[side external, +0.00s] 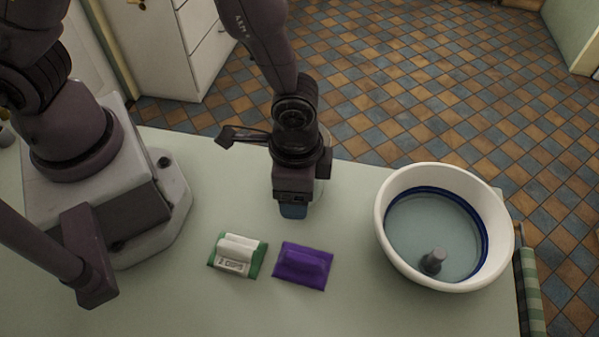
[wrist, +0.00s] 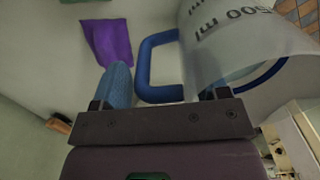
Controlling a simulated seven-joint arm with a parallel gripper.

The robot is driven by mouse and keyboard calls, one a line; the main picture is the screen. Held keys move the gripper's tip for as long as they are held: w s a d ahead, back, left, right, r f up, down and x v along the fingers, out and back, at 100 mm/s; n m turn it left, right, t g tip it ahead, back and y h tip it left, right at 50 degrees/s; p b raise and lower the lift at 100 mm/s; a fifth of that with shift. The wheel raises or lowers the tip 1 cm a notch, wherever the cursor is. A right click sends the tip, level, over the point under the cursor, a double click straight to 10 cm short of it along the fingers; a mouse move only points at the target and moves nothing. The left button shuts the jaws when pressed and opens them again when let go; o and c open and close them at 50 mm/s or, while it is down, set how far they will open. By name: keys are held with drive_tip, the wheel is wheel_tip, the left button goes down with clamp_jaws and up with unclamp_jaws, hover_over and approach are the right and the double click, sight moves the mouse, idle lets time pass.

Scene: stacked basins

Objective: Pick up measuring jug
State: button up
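The measuring jug (wrist: 245,45) is clear, with dark "500 ml" lettering and a blue loop handle (wrist: 144,65). It fills the upper right of the wrist view. In the side external view only a faint clear edge (side external: 323,187) shows; my arm hides the rest. My gripper (side external: 293,211) is low over the table at the jug. In the wrist view my gripper (wrist: 165,82) is open, with the blue left finger left of the handle. The right finger is mostly hidden by the jug wall. The handle lies between the finger bases, and I see no grip on it.
A white basin (side external: 384,232) with a blue inner ring stands right, a grey knob-like object (side external: 433,262) inside. A purple packet (side external: 303,266) and a green-and-white packet (side external: 238,256) lie in front of my gripper. The pale table (side external: 350,300) is clear near the front.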

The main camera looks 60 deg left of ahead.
drive_tip(key=c, duration=1)
drive_tip(key=shift+r, duration=0.1)
drive_tip(key=shift+r, duration=4.9)
drive_tip(key=o, duration=0.7)
drive_tip(key=c, duration=0.4)
